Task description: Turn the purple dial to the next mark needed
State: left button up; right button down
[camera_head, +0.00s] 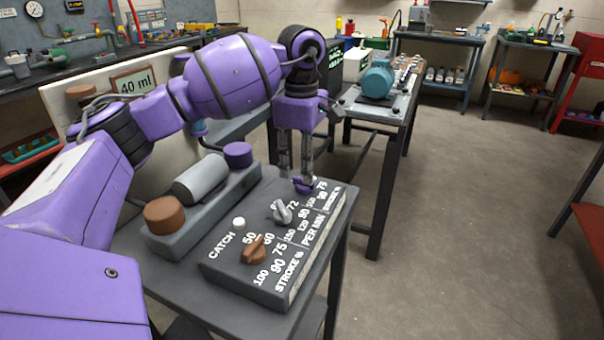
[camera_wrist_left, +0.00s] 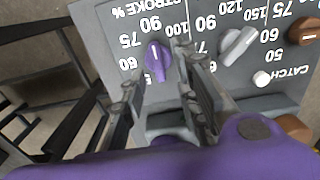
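The purple dial (camera_head: 303,185) sits at the far end of the dark grey panel box (camera_head: 235,272). It also shows in the left wrist view (camera_wrist_left: 158,64), where its white line points up toward the 90; numbers 75, 90 and 100 stand around it. My left gripper (camera_head: 296,178) reaches down from above at the dial, partly hiding it. In the left wrist view its fingers (camera_wrist_left: 152,78) are apart, one each side of the dial's near end; I cannot tell whether they touch it. A grey dial (camera_head: 283,212) and a brown dial (camera_head: 254,249) share the panel. My right gripper is not in view.
A white button (camera_head: 239,222) is on the panel. A block (camera_head: 158,240) with brown, grey and purple cylinders stands behind it. A bench with a teal motor (camera_head: 377,80) stands beyond. The right floor is clear.

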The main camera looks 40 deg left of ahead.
pick_arm(q)
jog(key=shift+f, duration=1.25)
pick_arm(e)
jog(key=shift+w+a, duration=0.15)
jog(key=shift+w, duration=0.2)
pick_arm(q)
jog(key=shift+w, duration=0.1)
grip_shut()
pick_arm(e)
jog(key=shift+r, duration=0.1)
